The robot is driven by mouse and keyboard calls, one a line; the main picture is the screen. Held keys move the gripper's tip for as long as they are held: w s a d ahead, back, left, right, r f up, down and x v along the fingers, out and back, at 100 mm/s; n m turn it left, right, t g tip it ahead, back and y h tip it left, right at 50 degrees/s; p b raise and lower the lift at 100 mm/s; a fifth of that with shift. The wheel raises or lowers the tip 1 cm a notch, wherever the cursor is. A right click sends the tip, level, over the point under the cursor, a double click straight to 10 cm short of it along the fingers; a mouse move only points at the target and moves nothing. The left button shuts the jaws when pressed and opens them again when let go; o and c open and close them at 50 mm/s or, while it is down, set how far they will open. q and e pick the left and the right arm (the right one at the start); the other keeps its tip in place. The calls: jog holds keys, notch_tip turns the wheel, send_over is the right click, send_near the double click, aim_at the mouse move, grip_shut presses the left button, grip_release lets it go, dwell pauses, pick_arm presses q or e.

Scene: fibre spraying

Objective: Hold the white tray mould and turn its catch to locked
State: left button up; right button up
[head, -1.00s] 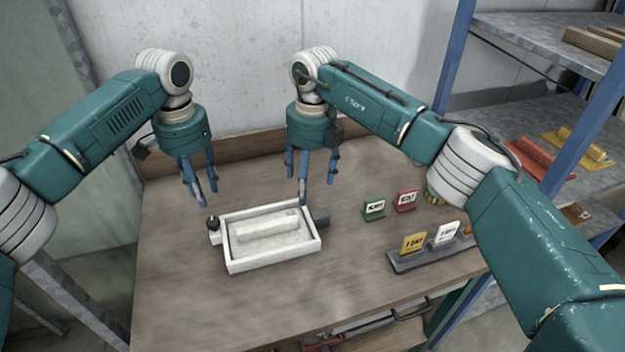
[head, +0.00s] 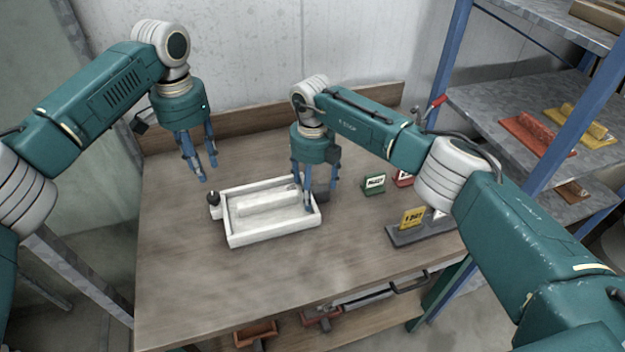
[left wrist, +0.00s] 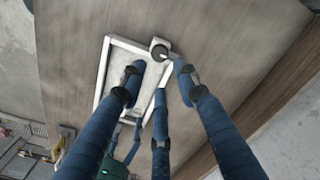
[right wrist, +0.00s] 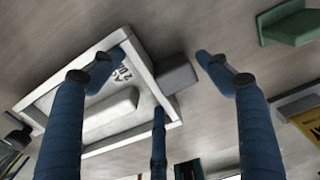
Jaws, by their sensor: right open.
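The white tray mould (head: 275,234) lies flat on the bench with a pale raised block (head: 268,203) inside it. A black knob on a white mount (head: 214,201), seemingly the catch, is at its left end; it also shows in the left wrist view (left wrist: 159,51). My left gripper (head: 204,170) is open and empty above and behind the knob. A grey block (right wrist: 178,77) sticks out from the tray's right end. My right gripper (head: 312,195) is open, its fingers low around this end and on either side of the grey block. I cannot tell whether they touch.
A green sign (head: 374,184) and a red sign (head: 403,179) stand to the right of the tray. A dark holder (head: 405,236) with a yellow card (head: 412,218) is nearer the front. A shelf rack (head: 500,105) stands at the right. The front-left bench is clear.

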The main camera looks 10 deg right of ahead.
aim_at(213, 195)
jog(key=c, duration=1.1)
pick_arm(q)
jog(key=o, duration=0.4)
jog(key=shift+c, duration=0.2)
pick_arm(e)
jog(key=shift+c, duration=1.1)
pick_arm(q)
notch_tip(213, 195, down, 10)
jog(key=n, duration=1.2)
